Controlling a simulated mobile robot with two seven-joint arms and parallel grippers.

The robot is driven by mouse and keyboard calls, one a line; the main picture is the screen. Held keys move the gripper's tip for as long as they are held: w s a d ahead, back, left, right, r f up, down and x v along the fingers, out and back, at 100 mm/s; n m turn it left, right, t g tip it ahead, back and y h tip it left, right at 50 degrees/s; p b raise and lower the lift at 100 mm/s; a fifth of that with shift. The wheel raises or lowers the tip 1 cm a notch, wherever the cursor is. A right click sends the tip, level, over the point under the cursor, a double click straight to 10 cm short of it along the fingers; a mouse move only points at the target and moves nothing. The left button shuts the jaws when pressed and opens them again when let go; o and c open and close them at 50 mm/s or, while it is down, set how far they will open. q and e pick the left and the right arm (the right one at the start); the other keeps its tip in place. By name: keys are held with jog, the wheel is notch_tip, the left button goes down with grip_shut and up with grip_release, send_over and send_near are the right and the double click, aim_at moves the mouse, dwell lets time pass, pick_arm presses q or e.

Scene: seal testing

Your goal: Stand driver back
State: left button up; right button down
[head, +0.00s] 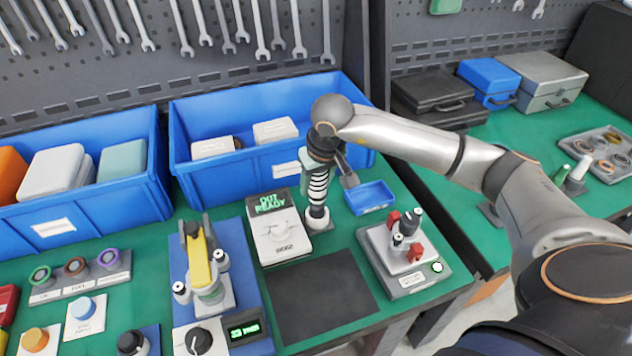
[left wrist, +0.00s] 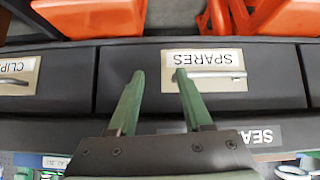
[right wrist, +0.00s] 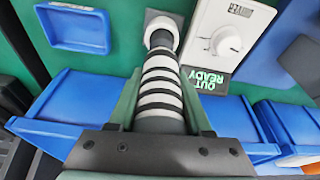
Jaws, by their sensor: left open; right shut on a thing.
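The driver (head: 318,190) is a dark tool with black and white bands, near upright beside the white driver unit (head: 280,236) that reads "OUT READY". My right gripper (head: 312,160) is shut on its upper body. My left gripper (left wrist: 155,75) is open and empty in front of drawers labelled "SPARES" and "CLIPS".
A small blue tray (head: 370,197) stands just right of the driver. Large blue bins (head: 235,170) stand behind. A grey fixture with red parts (head: 403,255) is at the front right, and a yellow-armed device (head: 200,262) at the left. A dark mat (head: 325,297) is bare.

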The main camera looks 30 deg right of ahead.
jog(key=shift+f+b, duration=0.5)
jog(key=shift+f+b, duration=0.75)
jog(key=shift+b, duration=0.25)
dwell(1.5)
jog(key=shift+c, duration=1.8)
grip_release()
jog(key=shift+o, duration=0.5)
jog(key=shift+f, duration=0.15)
jog(key=shift+r+p, duration=2.9)
jog(key=shift+r, duration=1.7)
